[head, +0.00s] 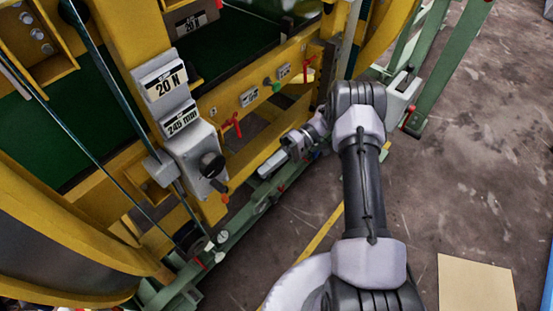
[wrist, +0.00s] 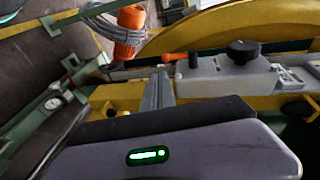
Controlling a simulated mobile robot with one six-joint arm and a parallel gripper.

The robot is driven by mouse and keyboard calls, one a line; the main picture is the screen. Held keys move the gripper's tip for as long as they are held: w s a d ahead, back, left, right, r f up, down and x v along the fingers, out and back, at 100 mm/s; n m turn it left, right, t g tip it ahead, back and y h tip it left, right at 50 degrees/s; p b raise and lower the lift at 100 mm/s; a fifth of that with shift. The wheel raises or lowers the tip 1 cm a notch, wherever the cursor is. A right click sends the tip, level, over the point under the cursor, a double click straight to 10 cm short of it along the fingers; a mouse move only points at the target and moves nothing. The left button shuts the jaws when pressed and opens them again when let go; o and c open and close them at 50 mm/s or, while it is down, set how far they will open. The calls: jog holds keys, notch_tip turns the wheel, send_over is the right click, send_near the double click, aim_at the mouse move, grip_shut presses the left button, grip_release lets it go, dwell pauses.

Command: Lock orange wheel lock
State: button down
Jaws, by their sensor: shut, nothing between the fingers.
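A small orange lever (head: 225,198), which looks like the wheel lock, sticks out below the grey box with a black knob in the head view. In the wrist view an orange handle (wrist: 172,56) shows at the left end of that box. My gripper (head: 283,151) is to the right of the lever in the head view, apart from it. In the wrist view my gripper (wrist: 162,76) is shut and empty, its fingers pointing toward the box side. The far end of the lever is too small to make out.
The grey box (head: 196,158) carries a black knob (head: 211,165). Red levers (head: 237,125) sit on the yellow frame. A green rail (head: 240,222) runs along the floor. In the wrist view, a larger orange object (wrist: 130,32) has grey cable beside it.

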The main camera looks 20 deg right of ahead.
jog(key=shift+f+v, duration=0.15)
jog(key=shift+v, duration=0.6)
jog(key=shift+f+v, duration=0.2)
jog(key=shift+v, duration=0.6)
jog(key=shift+d, duration=0.1)
jog(key=s+a+r+m+t+h, duration=0.15)
jog(key=r+h, duration=0.25)
jog(key=r, duration=0.6)
jog(key=s+a+r+m+t+h, duration=0.1)
jog(key=s+r+h, duration=0.2)
jog(key=r, duration=0.6)
jog(key=s+r+m+t+h, duration=0.2)
jog(key=s+r+m+t, duration=0.1)
jog(key=s, duration=0.5)
jog(key=s+r+m+t+h, duration=0.3)
jog(key=s+r+m+t, duration=0.1)
jog(key=s, duration=0.4)
jog(key=shift+a+r+t, duration=0.5)
jog(key=shift+r+t, duration=0.15)
jog(key=shift+t, duration=0.5)
